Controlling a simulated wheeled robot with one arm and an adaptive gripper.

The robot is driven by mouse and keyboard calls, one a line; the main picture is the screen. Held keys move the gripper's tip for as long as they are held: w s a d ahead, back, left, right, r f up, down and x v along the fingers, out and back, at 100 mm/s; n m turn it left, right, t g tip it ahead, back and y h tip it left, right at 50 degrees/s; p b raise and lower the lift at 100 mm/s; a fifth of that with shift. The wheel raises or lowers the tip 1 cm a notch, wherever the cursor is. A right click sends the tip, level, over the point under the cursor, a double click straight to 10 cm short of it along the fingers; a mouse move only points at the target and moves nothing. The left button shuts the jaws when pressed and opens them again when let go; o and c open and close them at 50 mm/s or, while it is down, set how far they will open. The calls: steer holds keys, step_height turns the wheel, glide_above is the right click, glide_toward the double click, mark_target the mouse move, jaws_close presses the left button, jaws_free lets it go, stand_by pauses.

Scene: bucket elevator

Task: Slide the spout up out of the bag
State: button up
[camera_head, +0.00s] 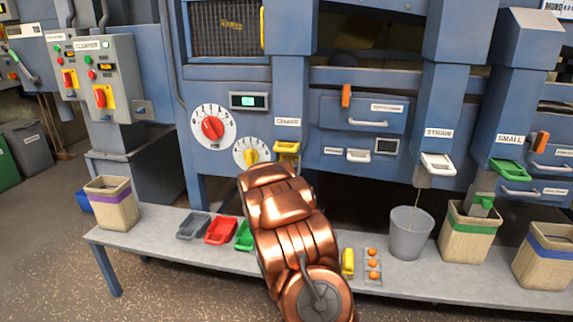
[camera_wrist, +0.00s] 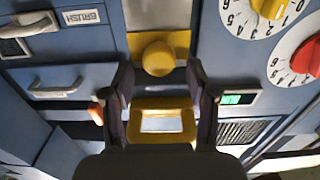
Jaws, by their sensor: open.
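In the wrist view my gripper (camera_wrist: 163,95) is open, its two dark fingers on either side of a yellow frame-shaped handle (camera_wrist: 162,104). I cannot tell whether they touch it. A round yellow knob (camera_wrist: 158,58) shows beyond it. In the head view the yellow outlet (camera_head: 287,148) of the chaff chute is just above my copper arm, which hides my gripper and whatever is below. At right, a grey spout (camera_head: 485,183) with a green grip (camera_head: 482,203) hangs below the small chute, its lower end at the mouth of a green-banded bag (camera_head: 467,235).
The bench (camera_head: 180,240) holds a purple-banded bag (camera_head: 112,203), grey and red trays (camera_head: 221,231), a grey bucket (camera_head: 409,235) and a blue-banded bag (camera_head: 545,257). Dials (camera_head: 213,128), drawers and handles cover the blue machine front. Open floor lies at left.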

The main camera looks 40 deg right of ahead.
steer(key=v, duration=1)
steer(key=shift+s+a, duration=0.2)
steer(key=shift+a, duration=0.05)
stand_by(0.3)
